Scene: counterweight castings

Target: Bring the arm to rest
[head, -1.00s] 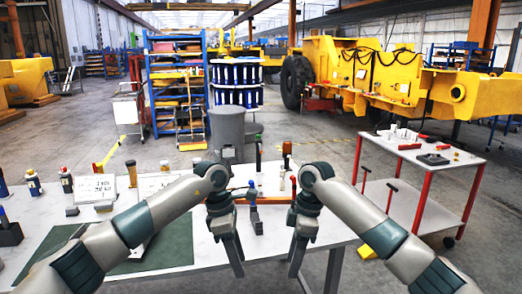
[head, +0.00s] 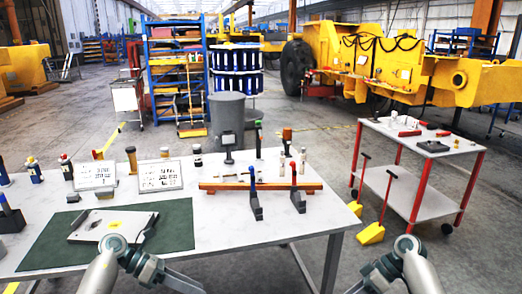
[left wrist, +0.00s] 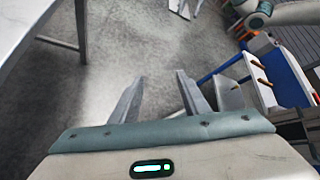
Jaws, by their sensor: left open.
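My left arm (head: 118,252) is bent low at the bottom left of the head view, by the table's front edge. Its gripper is below that picture. In the left wrist view my left gripper (left wrist: 160,76) is open, with two grey fingers apart and nothing between them. It points over bare grey floor (left wrist: 165,40). My right arm (head: 402,262) is bent low at the bottom right of the head view. Its gripper is out of the picture.
The white worktable (head: 245,228) carries a green mat (head: 40,245) with a pale plate (head: 110,225), a wooden bar (head: 215,186) and clamps. A red-legged cart (head: 415,190) stands right, with yellow-footed tools (head: 370,234) beside it. A table edge (left wrist: 35,30) shows near my left gripper.

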